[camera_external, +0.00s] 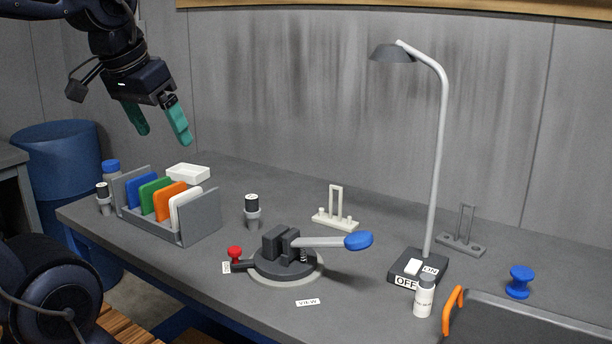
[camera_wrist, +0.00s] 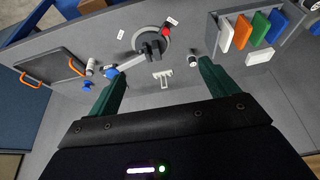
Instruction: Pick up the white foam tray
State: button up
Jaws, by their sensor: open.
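The white foam tray (camera_external: 188,173) is a small, shallow, open box on the grey bench, behind the rack of coloured panels. In the wrist view the tray (camera_wrist: 259,57) lies at the right, below the rack, outside the space between the fingers. My gripper (camera_external: 163,136) has two green fingers, spread apart and empty. It hangs above the bench's left end, up and to the left of the tray, and is not touching it. In the wrist view my gripper (camera_wrist: 162,73) shows both fingers apart with bench between them.
A grey rack (camera_external: 203,221) holds upright blue, green, orange and white panels in front of the tray. A lever clamp (camera_external: 287,262) and a tall lamp (camera_external: 440,150) stand farther right. A wall (camera_external: 290,90) runs behind.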

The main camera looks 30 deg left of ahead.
jog(key=shift+o, duration=1.1)
jog(key=w+a+r+n+g, duration=0.1)
jog(key=w+a+r+n, duration=0.25)
jog(key=w, duration=0.55)
jog(key=w+a+r+n, duration=0.2)
jog(key=w+a, duration=0.2)
jog(key=w, duration=0.5)
jog(key=n+g, duration=0.4)
jog(key=n, duration=1)
send_over(188, 170)
jog(key=s+d, duration=0.3)
notch_tip(188, 170, down, 29)
jog(key=shift+d+f, duration=0.15)
jog(key=shift+f, duration=5.2)
jog(key=c, duration=1)
